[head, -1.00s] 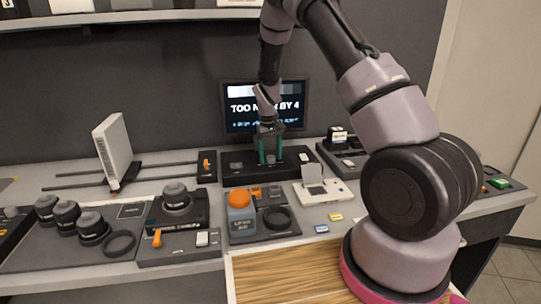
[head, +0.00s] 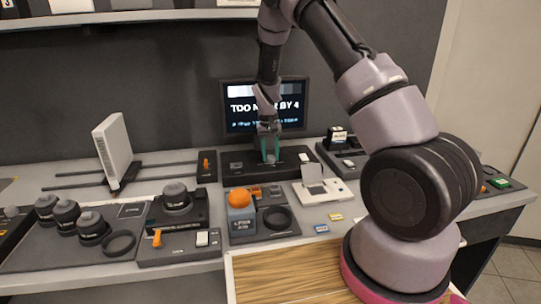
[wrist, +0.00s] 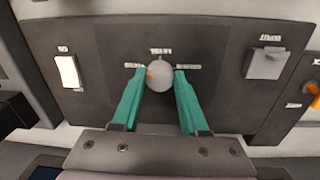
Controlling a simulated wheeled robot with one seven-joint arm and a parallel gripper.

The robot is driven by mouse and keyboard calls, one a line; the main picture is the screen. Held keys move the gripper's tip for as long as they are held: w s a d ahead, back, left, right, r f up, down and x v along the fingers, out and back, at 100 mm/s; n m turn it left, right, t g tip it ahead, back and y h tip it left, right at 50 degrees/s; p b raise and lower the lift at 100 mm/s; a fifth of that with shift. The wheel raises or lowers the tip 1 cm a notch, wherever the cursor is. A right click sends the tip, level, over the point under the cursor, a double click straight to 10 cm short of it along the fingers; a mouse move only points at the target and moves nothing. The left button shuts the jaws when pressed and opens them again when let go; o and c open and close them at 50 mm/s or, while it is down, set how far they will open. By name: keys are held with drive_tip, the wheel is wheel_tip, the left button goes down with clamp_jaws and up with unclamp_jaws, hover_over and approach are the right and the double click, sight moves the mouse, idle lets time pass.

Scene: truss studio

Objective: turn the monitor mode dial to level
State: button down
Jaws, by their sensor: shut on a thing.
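The monitor mode dial (wrist: 161,80) is a round grey knob on a dark panel (wrist: 100,45), below the monitor in the head view. An orange mark sits on its left side in the wrist view, toward the left one of three small labels. The labels are upside down there and hard to read. My gripper (head: 270,158), with teal fingers, is shut on the dial, one finger on each side. In the head view the dial is mostly hidden by the fingers.
The monitor (head: 239,115) reads "TOO NEAR BY 4" behind my gripper. The panel also carries a white rocker switch (wrist: 67,71) and a grey switch (wrist: 265,63). An orange lever (wrist: 313,94) stands on a neighbouring panel.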

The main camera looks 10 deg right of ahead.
sight(269, 156)
drive_tip(key=m, duration=0.5)
drive_tip(key=shift+w+m, duration=0.1)
drive_tip(key=shift+m, duration=0.2)
drive_tip(key=m, duration=0.4)
drive_tip(key=shift+r+m, duration=0.1)
drive_tip(key=shift+m, duration=0.3)
drive_tip(key=shift+g, duration=0.3)
drive_tip(key=shift+c, duration=2.2)
unclamp_jaws()
wheel_tip(269, 156, up, 11)
drive_tip(key=shift+w+a, duration=0.15)
drive_tip(key=shift+w, duration=0.1)
